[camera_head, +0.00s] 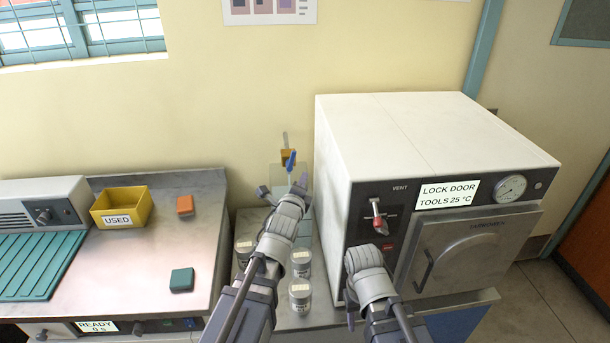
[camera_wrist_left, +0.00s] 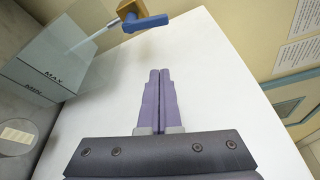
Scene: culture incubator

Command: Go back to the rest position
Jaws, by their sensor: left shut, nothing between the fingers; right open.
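My left gripper (camera_head: 300,184) is at the end of the arm reaching forward, left of the white incubator (camera_head: 420,130). In the left wrist view its purple fingers (camera_wrist_left: 158,100) are shut together with nothing between them, against a white surface behind. My right gripper (camera_head: 352,262) is in front of the incubator's lower left front. It is open, though its fingers are mostly hidden by the wrist.
A clear tank (camera_wrist_left: 50,70) marked MAX, with a blue-handled tap (camera_wrist_left: 145,23), is near the left fingers. Several lidded jars (camera_head: 300,292) stand beside the left arm.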

